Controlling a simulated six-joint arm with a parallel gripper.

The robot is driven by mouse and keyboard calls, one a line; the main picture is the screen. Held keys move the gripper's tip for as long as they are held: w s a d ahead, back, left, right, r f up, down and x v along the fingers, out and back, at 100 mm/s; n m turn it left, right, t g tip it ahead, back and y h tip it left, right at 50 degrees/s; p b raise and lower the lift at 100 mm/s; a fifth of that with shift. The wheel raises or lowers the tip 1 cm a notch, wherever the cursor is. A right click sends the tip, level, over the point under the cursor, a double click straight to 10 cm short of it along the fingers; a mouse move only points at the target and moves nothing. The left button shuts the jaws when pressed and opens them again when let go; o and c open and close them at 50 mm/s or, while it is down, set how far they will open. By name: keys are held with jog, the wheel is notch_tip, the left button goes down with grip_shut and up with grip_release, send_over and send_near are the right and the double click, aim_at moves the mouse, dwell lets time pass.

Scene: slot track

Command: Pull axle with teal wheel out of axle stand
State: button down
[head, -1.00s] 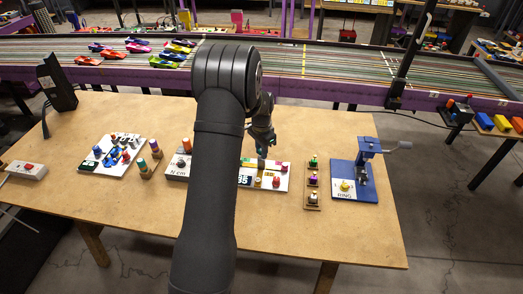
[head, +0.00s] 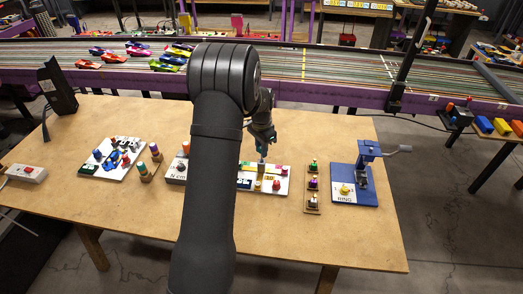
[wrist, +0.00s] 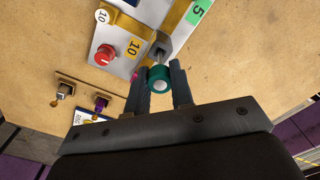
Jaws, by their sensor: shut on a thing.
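The teal wheel (wrist: 159,79) sits between the two fingers of my gripper (wrist: 161,85) in the wrist view, and the fingers are shut on it. A short metal axle appears to run from the wheel toward a grey block (wrist: 160,46), which looks like the axle stand, on the edge of a white board (wrist: 118,55). How far the axle sits in the stand cannot be told. In the head view my gripper (head: 262,152) points down at the back edge of the board, and the wheel is too small to make out clearly.
The board carries a red knob (wrist: 103,55) and number labels close to my gripper. A wooden holder (head: 313,187) with small coloured pieces and a blue press (head: 355,182) stand to the right. The table's back right is clear.

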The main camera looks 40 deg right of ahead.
jog(key=shift+r, duration=2.45)
